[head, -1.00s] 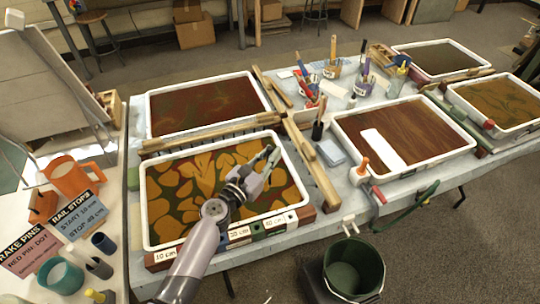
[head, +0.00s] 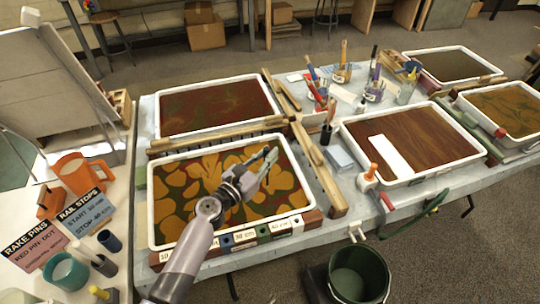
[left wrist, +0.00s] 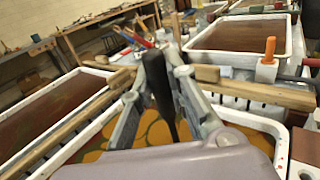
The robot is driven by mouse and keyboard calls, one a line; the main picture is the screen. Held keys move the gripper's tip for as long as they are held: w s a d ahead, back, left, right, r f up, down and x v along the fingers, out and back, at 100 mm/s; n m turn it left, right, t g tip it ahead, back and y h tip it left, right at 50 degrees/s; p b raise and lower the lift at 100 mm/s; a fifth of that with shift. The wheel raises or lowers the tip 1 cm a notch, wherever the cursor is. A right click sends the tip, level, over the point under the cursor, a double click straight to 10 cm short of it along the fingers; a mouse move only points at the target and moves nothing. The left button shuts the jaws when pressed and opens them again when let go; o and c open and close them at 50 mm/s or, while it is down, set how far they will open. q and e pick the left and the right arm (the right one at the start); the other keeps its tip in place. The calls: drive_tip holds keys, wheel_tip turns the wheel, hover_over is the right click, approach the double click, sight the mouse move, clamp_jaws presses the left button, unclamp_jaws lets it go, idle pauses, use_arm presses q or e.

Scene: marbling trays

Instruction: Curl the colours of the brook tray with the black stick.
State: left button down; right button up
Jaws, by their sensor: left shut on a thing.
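My left gripper (head: 268,160) is over the near left tray (head: 152,215), which has a white rim and holds large orange-yellow blobs among green and dark red. In the left wrist view the gripper (left wrist: 165,75) is shut on the black stick (left wrist: 158,92), which stands between its fingers and points down over the orange pattern. Whether the stick's tip touches the surface is hidden. No tray name is readable, so I cannot tell which is the brook tray. My right gripper is not in view.
Other trays are a dark red one (head: 160,118), a brown combed one (head: 412,182) with a white strip, and two at the right. Wooden rails (head: 322,172) lie between trays. Brush jars (head: 341,72) stand behind. A green bucket (head: 358,272) stands in front. Signs and cups are at left.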

use_arm(q)
drive_tip(key=shift+a, duration=0.45)
drive_tip(key=shift+s+a, duration=0.1)
drive_tip(key=shift+a, duration=0.05)
drive_tip(key=shift+s+a, duration=0.5)
drive_tip(key=shift+a, duration=0.25)
drive_tip(key=shift+v, duration=1)
drive_tip(key=shift+s+d, duration=0.1)
drive_tip(key=shift+s, duration=0.05)
